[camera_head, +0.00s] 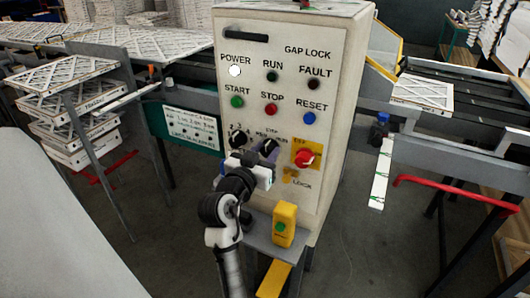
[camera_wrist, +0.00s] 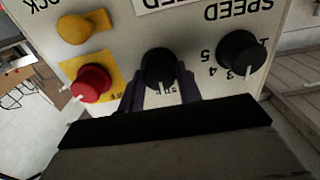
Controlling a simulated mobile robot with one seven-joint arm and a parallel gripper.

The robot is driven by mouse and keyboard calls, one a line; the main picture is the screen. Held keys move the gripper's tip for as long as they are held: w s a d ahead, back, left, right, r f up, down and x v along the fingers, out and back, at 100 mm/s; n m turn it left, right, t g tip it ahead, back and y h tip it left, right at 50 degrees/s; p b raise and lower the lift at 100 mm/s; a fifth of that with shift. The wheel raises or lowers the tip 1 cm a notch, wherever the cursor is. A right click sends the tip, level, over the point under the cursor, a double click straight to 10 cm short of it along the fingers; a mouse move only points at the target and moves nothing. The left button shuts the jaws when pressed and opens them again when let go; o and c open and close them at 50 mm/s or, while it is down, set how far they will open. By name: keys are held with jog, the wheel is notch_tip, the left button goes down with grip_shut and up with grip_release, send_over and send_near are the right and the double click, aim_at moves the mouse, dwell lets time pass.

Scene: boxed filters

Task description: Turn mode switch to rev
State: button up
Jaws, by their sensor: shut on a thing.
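The mode switch is a black round knob (camera_head: 269,146) in the middle of the lower row on the white control box (camera_head: 335,120). It also shows in the upside-down wrist view (camera_wrist: 158,66). Its white pointer mark points down there, toward a partly hidden label; I cannot read it surely. In the head view the small labels above the knob are blurred. My gripper (camera_head: 259,160) is at the panel front, and its two dark fingers (camera_wrist: 163,84) are closed on the sides of the mode switch.
A numbered speed knob (camera_wrist: 240,52) sits on one side of the switch. A red emergency-stop knob (camera_wrist: 90,83) on a yellow plate sits on the other, with a yellow lock knob (camera_wrist: 75,28) beyond. A yellow box with a green button (camera_head: 284,224) stands below the panel.

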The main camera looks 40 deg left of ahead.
jog(key=n+p, duration=0.2)
jog(key=n, duration=0.2)
jog(key=shift+r+n, duration=0.1)
jog(key=shift+n, duration=0.2)
jog(key=n+p, duration=0.2)
jog(key=n, duration=0.2)
jog(key=shift+a, duration=0.1)
dwell(0.6)
jog(key=o, duration=0.9)
jog(key=shift+o, duration=0.2)
jog(key=shift+s+f, duration=0.15)
jog(key=shift+f, duration=0.05)
jog(key=b+v, duration=0.4)
jog(key=v, duration=0.9)
jog(key=shift+s, duration=0.3)
